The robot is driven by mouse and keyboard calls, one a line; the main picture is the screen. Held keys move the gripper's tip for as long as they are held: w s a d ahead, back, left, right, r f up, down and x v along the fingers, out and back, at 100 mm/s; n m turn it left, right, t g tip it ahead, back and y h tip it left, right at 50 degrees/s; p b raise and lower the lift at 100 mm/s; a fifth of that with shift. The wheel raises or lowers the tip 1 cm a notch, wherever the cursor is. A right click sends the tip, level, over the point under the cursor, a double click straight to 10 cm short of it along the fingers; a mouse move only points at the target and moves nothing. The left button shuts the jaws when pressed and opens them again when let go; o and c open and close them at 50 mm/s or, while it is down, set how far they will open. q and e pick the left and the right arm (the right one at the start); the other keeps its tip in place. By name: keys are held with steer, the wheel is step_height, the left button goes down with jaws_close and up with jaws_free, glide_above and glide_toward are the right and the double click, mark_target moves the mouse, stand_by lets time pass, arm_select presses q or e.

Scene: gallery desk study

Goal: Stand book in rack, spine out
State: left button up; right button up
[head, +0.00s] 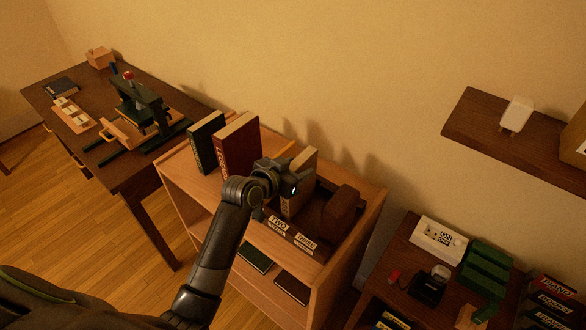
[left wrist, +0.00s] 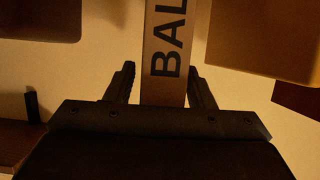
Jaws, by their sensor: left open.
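A tan book (head: 303,163) stands upright in the dark wooden rack (head: 310,252) on top of the bookcase. The rack's front has labels reading TWO and THREE. In the left wrist view the tan book's spine (left wrist: 176,45) faces the camera, with the letters BAL showing. My left gripper (head: 287,180) is at the book, partly covering it in the head view. In the left wrist view my left gripper (left wrist: 162,82) is open, one finger on each side of the spine, with gaps visible. My right gripper does not show.
A dark green book (head: 206,143) and a red book (head: 238,146) stand left of the rack. A brown block (head: 341,208) sits at the rack's right. Lower shelves hold flat books (head: 292,287). A wall shelf (head: 490,130) juts out at right.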

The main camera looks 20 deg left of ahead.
arm_select(q)
steer(key=b+v, duration=0.1)
steer(key=v, duration=1.1)
steer(key=shift+r, duration=0.15)
